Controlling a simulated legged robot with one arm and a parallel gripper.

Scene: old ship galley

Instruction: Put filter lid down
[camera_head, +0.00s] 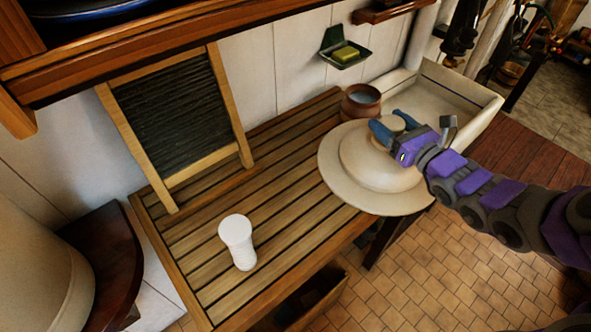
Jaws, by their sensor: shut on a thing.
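The filter lid (345,167) is a wide, round, cream lid with a raised dome and a knob on top. It shows at the right end of the slatted wooden counter (185,240), and its right side reaches past the counter's front edge. My gripper (395,126) has come in from the right and is shut on the lid's knob. The lid's underside is hidden, so I cannot tell whether it touches the counter or hangs above it.
A washboard (176,115) leans on the wall behind. A brown pot (360,101) sits just behind the lid, beside a pale sink (440,100). Bare slats lie between cylinder and lid.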

